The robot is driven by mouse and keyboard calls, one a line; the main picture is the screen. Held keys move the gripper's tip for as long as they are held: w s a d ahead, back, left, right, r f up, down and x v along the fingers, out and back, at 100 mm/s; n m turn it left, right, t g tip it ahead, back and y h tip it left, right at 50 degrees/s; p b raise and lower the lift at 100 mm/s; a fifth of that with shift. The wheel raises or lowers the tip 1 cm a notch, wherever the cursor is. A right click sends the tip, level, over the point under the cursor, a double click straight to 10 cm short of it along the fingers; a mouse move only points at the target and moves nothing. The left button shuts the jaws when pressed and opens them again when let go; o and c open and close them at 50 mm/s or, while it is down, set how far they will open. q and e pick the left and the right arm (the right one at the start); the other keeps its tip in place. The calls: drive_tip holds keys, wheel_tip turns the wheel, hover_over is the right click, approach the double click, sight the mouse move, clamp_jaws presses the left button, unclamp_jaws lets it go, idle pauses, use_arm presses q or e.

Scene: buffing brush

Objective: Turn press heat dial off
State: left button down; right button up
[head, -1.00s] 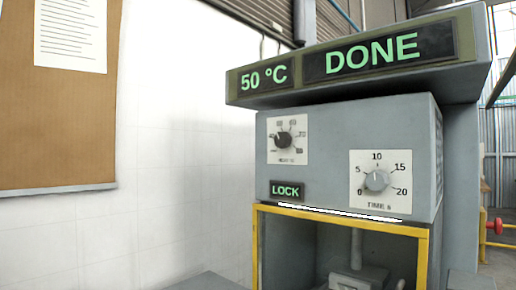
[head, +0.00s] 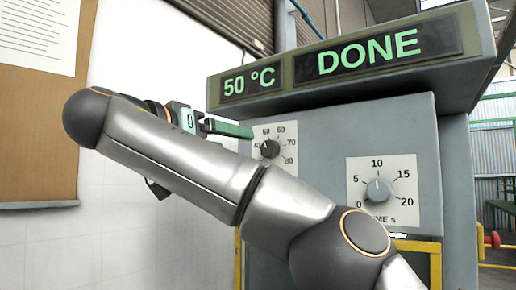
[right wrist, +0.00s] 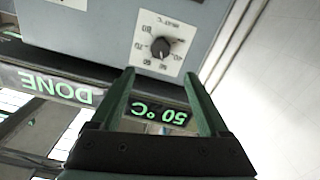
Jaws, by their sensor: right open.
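The heat dial (head: 270,149) is a small dark knob on a white scale plate, upper left on the grey press front. In the right wrist view the dial (right wrist: 160,47) lies just beyond and between my fingertips, apart from them. My right gripper (head: 250,131) reaches in front of the press with its green fingers just left of the dial. In the right wrist view the gripper (right wrist: 160,76) is open with nothing between its fingers. The display (head: 250,82) reads 50 °C. My left gripper is not in view.
A second display (head: 378,54) reads DONE on the overhanging top housing. The time dial (head: 378,190) is lower right on the press front. A yellow frame (head: 420,246) stands below. My right arm hides the lower left front. A corkboard (head: 35,140) hangs on the left wall.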

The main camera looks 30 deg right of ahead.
drive_tip(key=p, duration=0.3)
approach(266, 148)
drive_tip(key=d, duration=0.1)
drive_tip(key=p+x, duration=0.3)
drive_tip(key=x, duration=0.1)
drive_tip(key=shift+w+r, duration=0.1)
drive_tip(key=shift+r, duration=0.2)
drive_tip(key=shift+w+d+p, duration=0.15)
drive_tip(key=shift+d+p, duration=0.25)
drive_tip(key=shift+p, duration=0.05)
drive_tip(key=shift+p+x, duration=0.3)
drive_tip(key=shift+x, duration=0.6)
drive_tip(key=shift+w+d+f, duration=0.2)
drive_tip(key=shift+d+f, duration=0.1)
drive_tip(key=shift+d, duration=0.15)
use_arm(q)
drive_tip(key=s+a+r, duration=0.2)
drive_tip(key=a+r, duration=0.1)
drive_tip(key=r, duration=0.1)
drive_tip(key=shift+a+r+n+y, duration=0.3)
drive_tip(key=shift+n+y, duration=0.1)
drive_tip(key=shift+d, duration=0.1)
use_arm(e)
clamp_jaws()
